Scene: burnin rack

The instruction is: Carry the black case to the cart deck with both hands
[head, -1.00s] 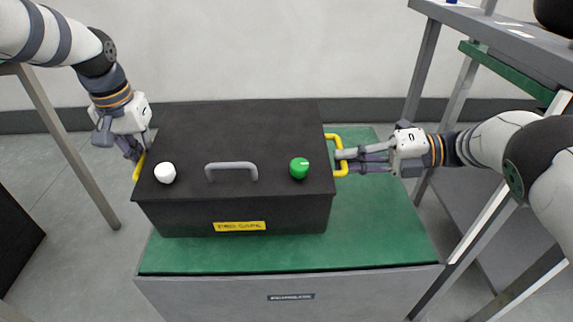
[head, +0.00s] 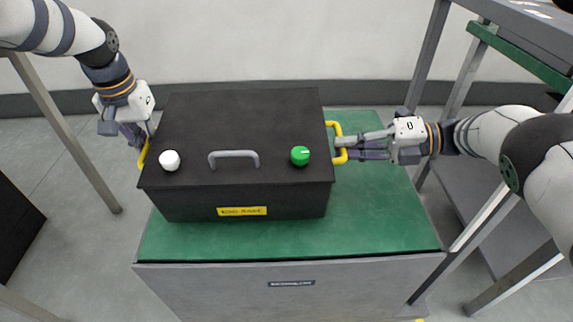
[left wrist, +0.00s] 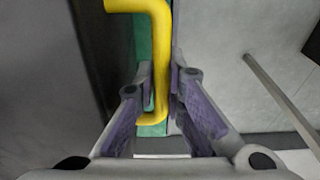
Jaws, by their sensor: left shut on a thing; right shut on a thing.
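The black case (head: 240,120) is over the green-topped cart deck (head: 390,220), toward its left and back; I cannot tell whether it touches the deck. It has a grey top handle, a white knob (head: 169,160), a green knob (head: 300,155) and a yellow front label. My right gripper (head: 343,150) is shut on the yellow right side handle (head: 335,128). My left gripper (head: 143,146) is at the yellow left side handle (head: 142,160). In the left wrist view, the left fingers (left wrist: 155,105) are around the yellow handle bar (left wrist: 160,60); the case's dark side is at left.
Bare green deck shows in front of the case and to its right. A grey shelf frame (head: 430,60) stands at the right, and a grey post (head: 65,130) stands at the left. A black object (head: 15,225) is at the left edge.

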